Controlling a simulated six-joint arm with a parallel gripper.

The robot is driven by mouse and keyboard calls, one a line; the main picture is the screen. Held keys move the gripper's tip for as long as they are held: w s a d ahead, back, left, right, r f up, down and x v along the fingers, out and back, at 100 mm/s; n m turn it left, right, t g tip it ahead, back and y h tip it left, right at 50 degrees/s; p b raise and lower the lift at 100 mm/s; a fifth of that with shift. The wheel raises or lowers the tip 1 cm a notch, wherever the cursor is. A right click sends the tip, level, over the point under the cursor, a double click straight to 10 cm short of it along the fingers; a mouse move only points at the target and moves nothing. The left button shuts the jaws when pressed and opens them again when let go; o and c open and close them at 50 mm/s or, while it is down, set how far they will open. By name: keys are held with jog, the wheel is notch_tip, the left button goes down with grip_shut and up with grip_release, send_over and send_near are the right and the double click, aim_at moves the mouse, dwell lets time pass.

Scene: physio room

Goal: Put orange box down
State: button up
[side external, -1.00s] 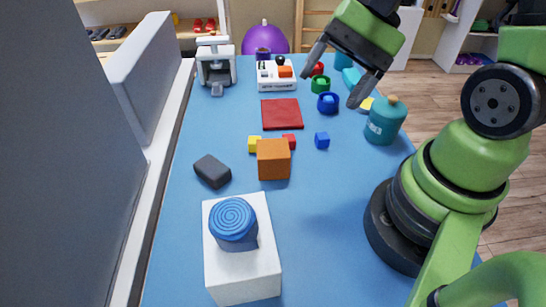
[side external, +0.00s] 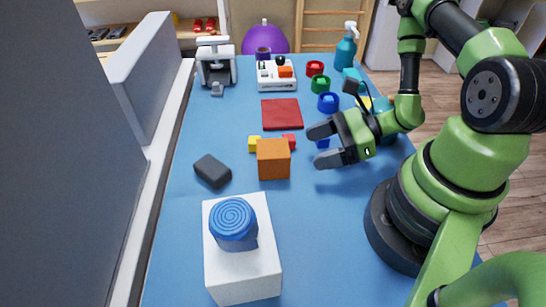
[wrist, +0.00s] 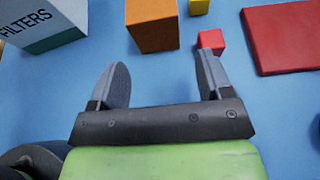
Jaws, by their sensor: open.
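The orange box (side external: 273,160) stands upright on the blue table in the side view. In the wrist view the orange box (wrist: 152,25) is at the top, ahead of the fingers and not between them. My gripper (side external: 318,148) is to the right of the orange box in the side view, with its two fingers apart and pointing towards it. In the wrist view my gripper (wrist: 162,70) is open, with only blue table surface between its fingertips.
A yellow block (side external: 254,144) and a red block (side external: 289,140) sit behind the orange box.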

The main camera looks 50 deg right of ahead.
aim_at(282, 157)
jog(key=x, duration=0.2)
jog(key=shift+w+a, duration=0.15)
jog(key=shift+a, duration=0.05)
jog(key=shift+r+x, duration=0.15)
jog(key=shift+x, duration=1.2)
jog(key=shift+r+x, duration=0.15)
jog(key=shift+x, duration=1.2)
jog(key=shift+a, duration=0.2)
jog(key=c, duration=0.8)
